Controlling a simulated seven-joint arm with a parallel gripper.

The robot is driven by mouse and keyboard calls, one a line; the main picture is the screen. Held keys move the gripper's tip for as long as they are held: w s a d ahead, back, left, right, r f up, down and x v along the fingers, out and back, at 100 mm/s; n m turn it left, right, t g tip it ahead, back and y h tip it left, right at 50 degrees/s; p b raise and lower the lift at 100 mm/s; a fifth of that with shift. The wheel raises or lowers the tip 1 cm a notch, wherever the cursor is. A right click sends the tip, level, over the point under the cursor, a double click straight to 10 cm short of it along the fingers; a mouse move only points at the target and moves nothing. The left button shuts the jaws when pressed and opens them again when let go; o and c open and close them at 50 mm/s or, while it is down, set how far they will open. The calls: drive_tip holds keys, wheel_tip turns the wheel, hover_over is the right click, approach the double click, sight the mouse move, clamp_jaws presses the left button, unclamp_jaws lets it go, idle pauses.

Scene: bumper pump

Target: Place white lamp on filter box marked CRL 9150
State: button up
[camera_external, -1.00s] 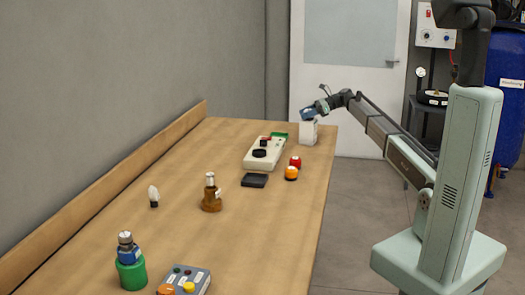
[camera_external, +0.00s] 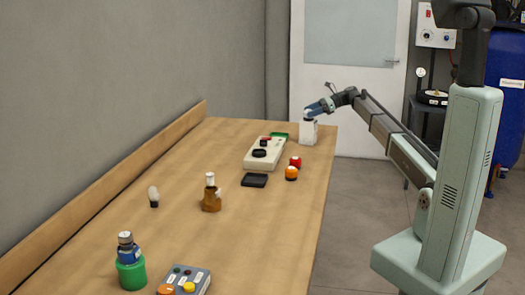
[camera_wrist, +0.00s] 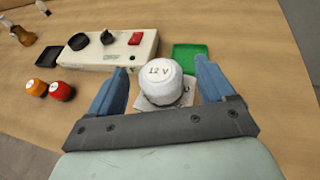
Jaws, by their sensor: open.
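A white round-topped lamp marked "12 V" (camera_wrist: 165,80) shows between the fingers in the wrist view. It appears to stand on a white box, whose edge (camera_wrist: 145,102) shows around its base. In the external view the white box (camera_external: 308,133) stands at the far right end of the table. No CRL 9150 marking is readable on it. My gripper (camera_wrist: 161,68) is open, with one blue finger on each side of the lamp and visible gaps to it. In the external view my gripper (camera_external: 314,110) is just above the box.
A cream panel (camera_external: 262,153) with a red switch and black knobs lies near the box, with a green tray (camera_external: 279,135) behind. Red (camera_external: 295,161) and orange (camera_external: 291,173) buttons and a black tray (camera_external: 254,180) lie nearer. A pale bulb (camera_external: 153,194) stands at left.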

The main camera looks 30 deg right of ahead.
drive_tip(key=v, duration=0.9)
